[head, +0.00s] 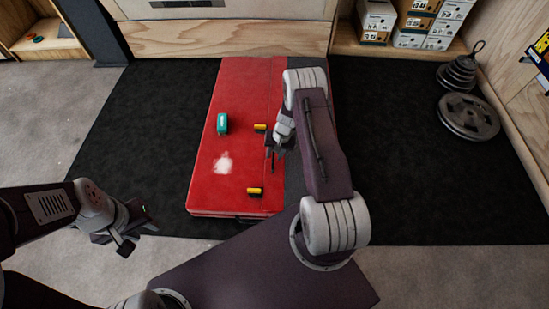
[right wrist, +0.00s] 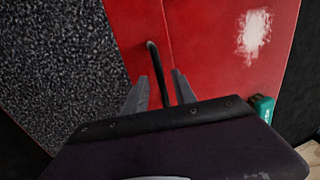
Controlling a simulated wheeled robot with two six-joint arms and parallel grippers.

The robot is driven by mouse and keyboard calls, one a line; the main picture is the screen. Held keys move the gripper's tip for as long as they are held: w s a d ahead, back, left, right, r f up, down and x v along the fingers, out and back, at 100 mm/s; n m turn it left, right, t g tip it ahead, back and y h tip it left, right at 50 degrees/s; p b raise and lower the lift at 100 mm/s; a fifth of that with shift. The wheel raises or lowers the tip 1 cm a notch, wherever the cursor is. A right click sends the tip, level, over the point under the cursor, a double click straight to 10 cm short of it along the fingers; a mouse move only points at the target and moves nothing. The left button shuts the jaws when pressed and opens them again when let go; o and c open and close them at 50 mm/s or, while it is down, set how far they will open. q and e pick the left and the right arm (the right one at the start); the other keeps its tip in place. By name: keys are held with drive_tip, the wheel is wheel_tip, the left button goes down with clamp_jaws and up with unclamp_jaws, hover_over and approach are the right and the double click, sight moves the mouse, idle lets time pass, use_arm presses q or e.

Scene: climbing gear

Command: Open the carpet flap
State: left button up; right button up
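A red pad (head: 235,90) lies on the black mat, with a white chalk patch (head: 222,163) on top. A seam runs along it, also seen in the right wrist view. A speckled grey carpet area (right wrist: 60,60) borders the red in that view; in the head view my right arm hides much of that side. My right gripper (head: 277,150) is over the pad by the seam. A thin black strap (right wrist: 153,58) stands between its fingers, which look apart, with gaps around the strap. My left gripper (head: 136,238) is open and empty over the floor, left of the pad.
A teal item (head: 222,123) and two yellow-black pieces, one far (head: 260,127) and one near (head: 255,192), sit on the pad. Weight plates (head: 468,115) lie at the right. Shoe boxes (head: 410,22) stand at the back. The black mat (head: 140,140) is clear at the left.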

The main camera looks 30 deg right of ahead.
drive_tip(key=shift+r, duration=0.1)
clamp_jaws()
idle(1.3)
